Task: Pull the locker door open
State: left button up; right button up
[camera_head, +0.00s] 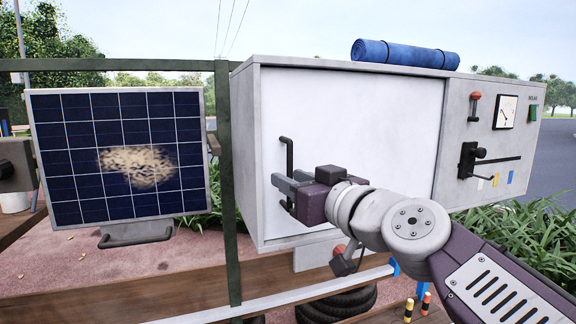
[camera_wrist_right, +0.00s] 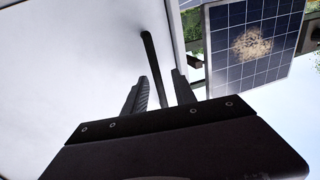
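The locker (camera_head: 250,160) is a grey-white box with a large white door (camera_head: 390,130), which looks shut. A black vertical bar handle (camera_head: 289,150) is on the door's left side. My right gripper (camera_head: 284,188) is at the lower part of the handle, its fingers pointing left across the door face. In the right wrist view the handle (camera_wrist_right: 149,55) runs down between the two spread fingers (camera_wrist_right: 158,88). Gaps show between handle and fingers, so the gripper is open around it. My left gripper is not in view.
A blue roll (camera_head: 405,54) lies on top. A control panel (camera_head: 515,155) with a lever (camera_head: 485,160) and gauge (camera_head: 506,112) is to the right.

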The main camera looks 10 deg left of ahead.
jog(key=shift+x, duration=0.85)
jog(key=shift+d, duration=0.2)
jog(key=shift+c, duration=0.3)
grip_shut()
dwell(0.3)
